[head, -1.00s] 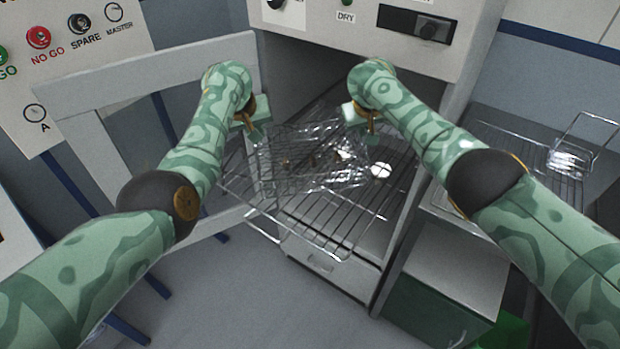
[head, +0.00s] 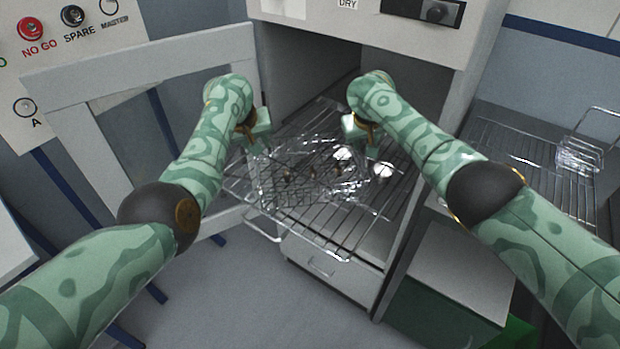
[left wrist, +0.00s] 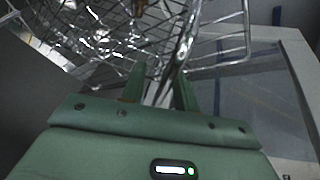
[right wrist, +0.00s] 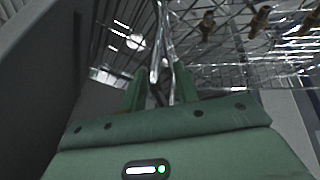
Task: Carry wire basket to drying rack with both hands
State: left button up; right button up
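The wire basket (head: 308,181), a shiny mesh with several small brass-coloured parts in it, hangs between my two grippers over the wire drying rack (head: 331,242) that sticks out of the open drying chamber. My left gripper (head: 262,150) is shut on a basket handle at the left side; its fingers (left wrist: 160,88) close around bright wire. My right gripper (head: 366,148) is shut on the handle at the right side, which also shows in the right wrist view (right wrist: 161,80). Whether the basket touches the rack cannot be told.
The chamber's open door (head: 140,52) stands at the left, near my left arm. A round shiny spot (head: 383,171) shows right of the basket. At the right, a bench rack (head: 505,140) carries another wire basket (head: 580,158). The chamber's right wall is close to my right gripper.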

pick_arm(q)
jog(key=shift+s+r, duration=0.1)
pick_arm(e)
jog(key=shift+s, duration=0.1)
pick_arm(q)
jog(key=shift+r, duration=0.1)
jog(key=shift+r, duration=0.2)
pick_arm(e)
jog(key=shift+s+a+r, duration=0.15)
jog(key=shift+s+r, duration=0.05)
jog(key=shift+r, duration=0.4)
pick_arm(q)
jog(key=v, duration=1.1)
jog(key=shift+s, duration=0.15)
pick_arm(e)
jog(key=v, duration=1)
jog(key=shift+s+r, duration=0.15)
jog(key=shift+r, duration=0.15)
pick_arm(q)
jog(key=shift+r, duration=0.1)
